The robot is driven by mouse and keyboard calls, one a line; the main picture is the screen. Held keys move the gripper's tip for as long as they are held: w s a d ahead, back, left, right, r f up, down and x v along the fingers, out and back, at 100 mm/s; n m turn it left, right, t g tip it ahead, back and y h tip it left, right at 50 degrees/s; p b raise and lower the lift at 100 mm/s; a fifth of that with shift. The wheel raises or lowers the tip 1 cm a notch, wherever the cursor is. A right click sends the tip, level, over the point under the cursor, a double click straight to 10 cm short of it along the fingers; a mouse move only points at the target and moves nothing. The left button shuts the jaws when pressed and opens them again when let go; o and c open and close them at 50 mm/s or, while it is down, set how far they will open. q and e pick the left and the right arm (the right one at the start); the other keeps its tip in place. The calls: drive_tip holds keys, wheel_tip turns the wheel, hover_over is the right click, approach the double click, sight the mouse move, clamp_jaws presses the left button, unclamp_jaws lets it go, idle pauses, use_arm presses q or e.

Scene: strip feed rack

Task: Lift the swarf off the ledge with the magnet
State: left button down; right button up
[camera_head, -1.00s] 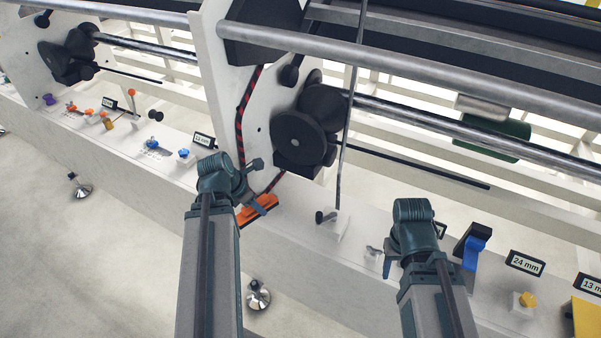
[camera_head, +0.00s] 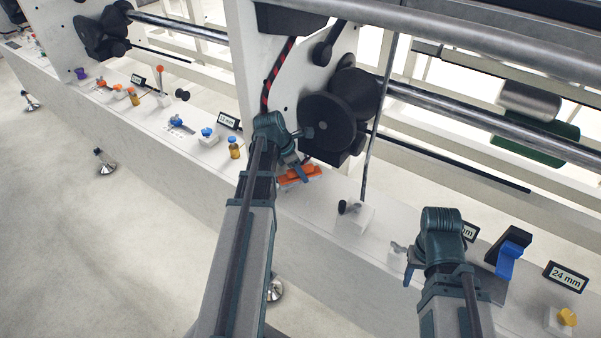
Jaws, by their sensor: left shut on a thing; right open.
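My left gripper (camera_head: 291,162) is over the long white ledge (camera_head: 330,243), at the foot of the upright plate. It is shut on an orange block-like thing (camera_head: 299,177), which seems to be the magnet. My gripper and wrist partly cover it, and I cannot tell whether it touches the ledge. I cannot make out any swarf; it may be too small or hidden. My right gripper (camera_head: 440,258) is open, low over the ledge further right, with its fingers partly hidden by its wrist.
Black rollers (camera_head: 328,122) and a thin upright rod (camera_head: 379,125) stand close right of my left gripper. A blue-levered black clamp (camera_head: 509,255) is right of my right gripper.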

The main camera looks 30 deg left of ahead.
use_arm(q)
drive_tip(key=shift+f, duration=0.2)
wheel_tip(320, 180, down, 8)
drive_tip(key=b, duration=0.8)
drive_tip(key=shift+r, duration=0.25)
drive_tip(key=shift+r, duration=0.15)
idle(0.3)
wheel_tip(320, 180, up, 8)
drive_tip(key=p, duration=0.8)
drive_tip(key=shift+s, duration=0.15)
